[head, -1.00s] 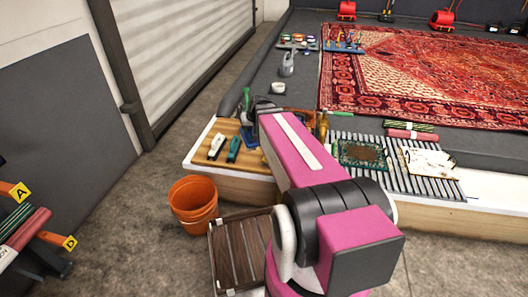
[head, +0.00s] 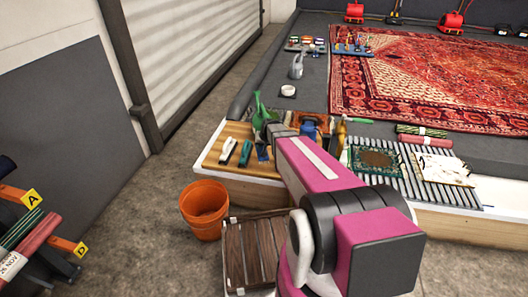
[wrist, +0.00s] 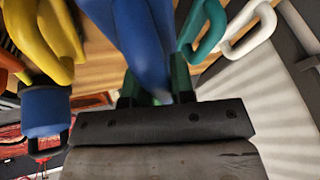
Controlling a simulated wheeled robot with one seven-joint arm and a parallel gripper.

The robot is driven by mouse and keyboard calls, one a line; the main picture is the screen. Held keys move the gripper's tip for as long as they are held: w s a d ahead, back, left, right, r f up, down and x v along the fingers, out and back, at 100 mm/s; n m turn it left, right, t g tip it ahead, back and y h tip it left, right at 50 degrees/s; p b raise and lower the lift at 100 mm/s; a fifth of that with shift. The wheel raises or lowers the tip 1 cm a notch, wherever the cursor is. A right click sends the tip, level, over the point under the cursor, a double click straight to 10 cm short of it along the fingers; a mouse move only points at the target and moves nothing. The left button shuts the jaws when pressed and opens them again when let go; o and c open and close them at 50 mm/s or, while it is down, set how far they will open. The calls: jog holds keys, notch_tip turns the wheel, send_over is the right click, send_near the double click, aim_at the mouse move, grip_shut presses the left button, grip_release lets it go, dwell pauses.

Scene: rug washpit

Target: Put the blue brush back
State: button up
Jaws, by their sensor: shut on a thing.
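The blue brush (head: 262,153) shows at the board's right side in the head view, beside the teal brush (head: 246,152) and the white brush (head: 228,150). In the wrist view the blue brush (wrist: 145,40) fills the upper middle, between my fingers. My gripper (wrist: 155,95) is shut on it. In the head view my gripper is at the brush's far end, partly hidden by my arm. The teal brush (wrist: 205,25) and white brush (wrist: 258,30) handles lie just right of it in the wrist view. Whether the blue brush touches the board is unclear.
The wooden board (head: 212,155) lies on the ledge corner. A blue container (head: 310,130) and a yellow bottle (head: 341,132) stand to the right. An orange bucket (head: 204,210) and a slatted crate (head: 250,255) are below.

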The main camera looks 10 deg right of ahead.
jog(key=w, duration=0.1)
jog(key=w+d+f, duration=0.1)
jog(key=w+f, duration=0.1)
jog(key=shift+w+d+f, duration=0.2)
jog(key=shift+d, duration=0.2)
jog(key=shift+f, duration=1.95)
jog(key=shift+f, duration=0.15)
jog(key=o, duration=0.9)
jog(key=v, duration=1.2)
jog(key=s+r+g, duration=0.1)
jog(key=s+r, duration=0.1)
jog(key=s, duration=0.5)
jog(key=s+a+r+g+h, duration=0.1)
jog(key=s+g, duration=0.1)
jog(key=s, duration=0.6)
jog(key=s+a+r+g+h, duration=0.1)
jog(key=s+r, duration=0.1)
jog(key=s, duration=0.6)
jog(key=shift+s+r, duration=0.25)
jog(key=shift+r, duration=0.1)
